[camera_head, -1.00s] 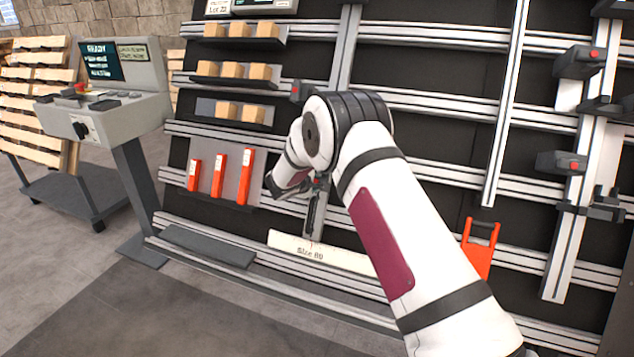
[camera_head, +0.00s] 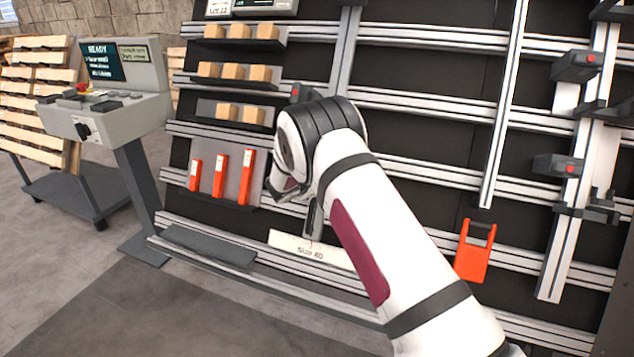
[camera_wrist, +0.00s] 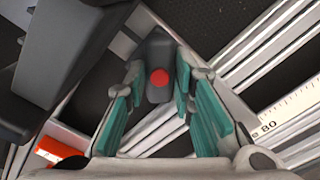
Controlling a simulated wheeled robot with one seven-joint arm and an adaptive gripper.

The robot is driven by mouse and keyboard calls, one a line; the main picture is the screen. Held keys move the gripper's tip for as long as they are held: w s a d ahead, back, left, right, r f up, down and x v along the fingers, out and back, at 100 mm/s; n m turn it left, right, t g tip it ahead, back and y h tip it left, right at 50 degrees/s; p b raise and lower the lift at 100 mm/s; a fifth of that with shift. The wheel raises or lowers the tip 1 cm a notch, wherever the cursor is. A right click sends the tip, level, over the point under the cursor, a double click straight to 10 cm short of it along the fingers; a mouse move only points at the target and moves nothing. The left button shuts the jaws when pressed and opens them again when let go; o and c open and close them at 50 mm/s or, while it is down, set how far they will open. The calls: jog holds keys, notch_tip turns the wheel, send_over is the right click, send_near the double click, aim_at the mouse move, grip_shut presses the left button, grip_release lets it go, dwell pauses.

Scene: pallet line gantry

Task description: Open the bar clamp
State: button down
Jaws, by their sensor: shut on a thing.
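In the wrist view, the teal pads of my gripper (camera_wrist: 168,108) are closed around a dark block with a round red button (camera_wrist: 158,78), which looks like part of the bar clamp. The block sits between the two fingers, against the pale metal rails.
A white "Size 80" ruler plate (camera_head: 308,247) lies on the low rail below my arm. Orange blocks (camera_head: 219,175) stand on a shelf to the left. An orange handled piece (camera_head: 474,252) hangs at right. More dark clamps (camera_head: 576,66) are mounted far right. A console (camera_head: 105,90) stands left.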

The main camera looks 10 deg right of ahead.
jog(key=n+p, duration=0.2)
jog(key=n, duration=0.2)
jog(key=shift+n, duration=0.4)
jog(key=shift+n+p, duration=0.35)
jog(key=shift+n, duration=1.05)
jog(key=shift+n+p, duration=0.3)
jog(key=shift+n, duration=1.2)
jog(key=c, duration=1.5)
grip_release()
jog(key=shift+p+v, duration=2.6)
jog(key=shift+v, duration=1.95)
